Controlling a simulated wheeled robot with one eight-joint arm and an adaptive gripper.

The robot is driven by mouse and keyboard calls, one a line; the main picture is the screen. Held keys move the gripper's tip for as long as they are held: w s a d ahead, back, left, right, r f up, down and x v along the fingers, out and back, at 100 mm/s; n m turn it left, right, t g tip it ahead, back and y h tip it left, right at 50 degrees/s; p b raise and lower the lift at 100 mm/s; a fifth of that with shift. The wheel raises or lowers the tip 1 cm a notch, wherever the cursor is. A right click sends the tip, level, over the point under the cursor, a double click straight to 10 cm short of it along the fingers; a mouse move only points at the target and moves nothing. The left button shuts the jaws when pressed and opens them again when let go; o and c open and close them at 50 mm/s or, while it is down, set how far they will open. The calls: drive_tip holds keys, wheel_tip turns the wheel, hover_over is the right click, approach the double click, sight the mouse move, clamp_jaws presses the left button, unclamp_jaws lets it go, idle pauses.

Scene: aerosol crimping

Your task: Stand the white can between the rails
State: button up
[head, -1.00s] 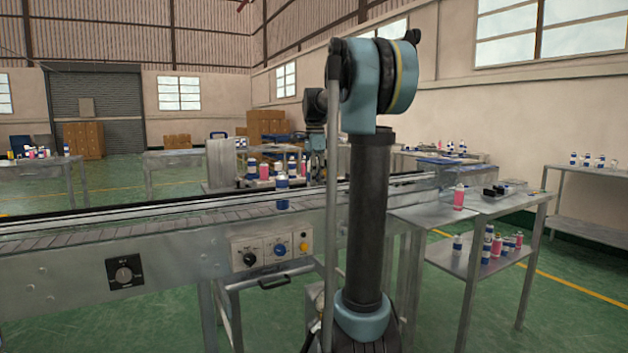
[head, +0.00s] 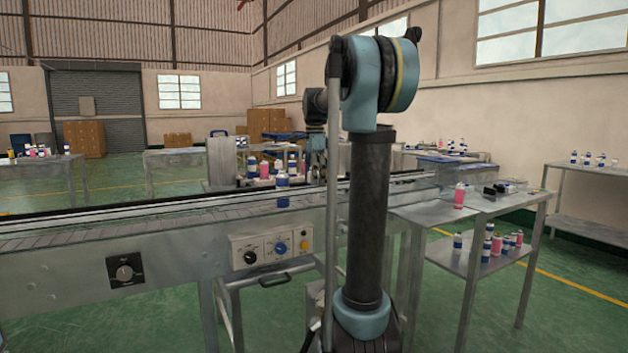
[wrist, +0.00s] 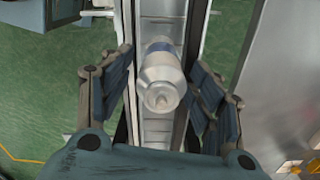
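In the wrist view a white can (wrist: 162,75) with a blue band and a pale domed top is between my gripper's fingers. It is on the conveyor, between the two rails, and seems to stand upright. My gripper (wrist: 161,92) is open around it, with a narrow gap visible at the left finger; the right finger is very close to the can. In the head view my gripper (head: 316,165) is small and partly hidden by my arm. A white-and-blue can (head: 283,190) shows on the conveyor to its left; I cannot tell if it is the same can.
The conveyor (head: 150,222) runs across the head view, with a control panel (head: 270,248) on its front. Several cans stand behind it. A side table (head: 440,212) at the right holds a pink can (head: 459,196), with more cans on its lower shelf.

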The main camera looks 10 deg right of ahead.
wheel_tip(320, 180, up, 12)
drive_tip(key=shift+f, duration=0.1)
idle(0.5)
